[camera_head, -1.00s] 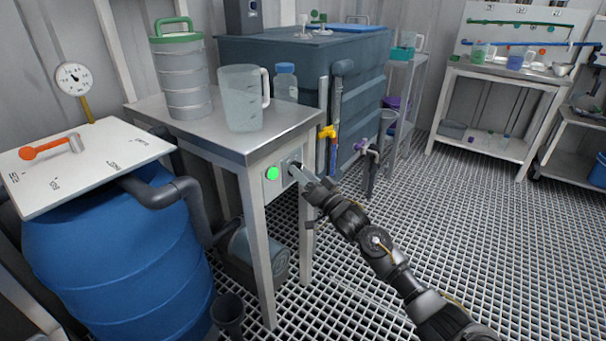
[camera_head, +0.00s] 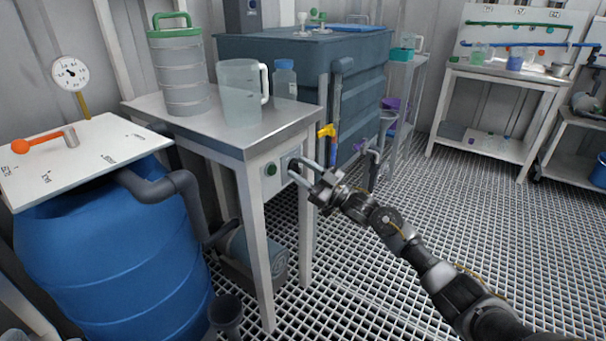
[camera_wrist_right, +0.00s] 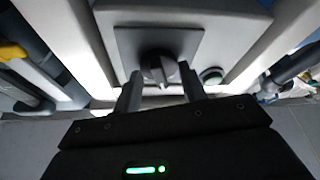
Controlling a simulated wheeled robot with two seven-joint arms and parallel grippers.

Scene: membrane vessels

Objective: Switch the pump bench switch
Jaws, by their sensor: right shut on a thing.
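The pump bench (camera_head: 300,125) is a steel-topped table with a white front rail. The switch is a dark rotary knob (camera_wrist_right: 158,67) on a grey square plate (camera_wrist_right: 133,45), seen in the right wrist view. A round green lamp (camera_head: 271,169) sits to the left of the switch in the head view and looks dark. It also shows in the right wrist view (camera_wrist_right: 212,75). My right gripper (camera_head: 302,169) is at the switch, its fingers on either side of the knob, shut on it. In the head view the fingers hide most of the knob. My left gripper is not in view.
A stacked canister (camera_head: 182,75), a clear jug (camera_head: 240,92) and a bottle (camera_head: 284,80) stand on the bench. A blue barrel (camera_head: 105,245) stands left, a grey tank (camera_head: 290,60) behind. Grated floor at right is open.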

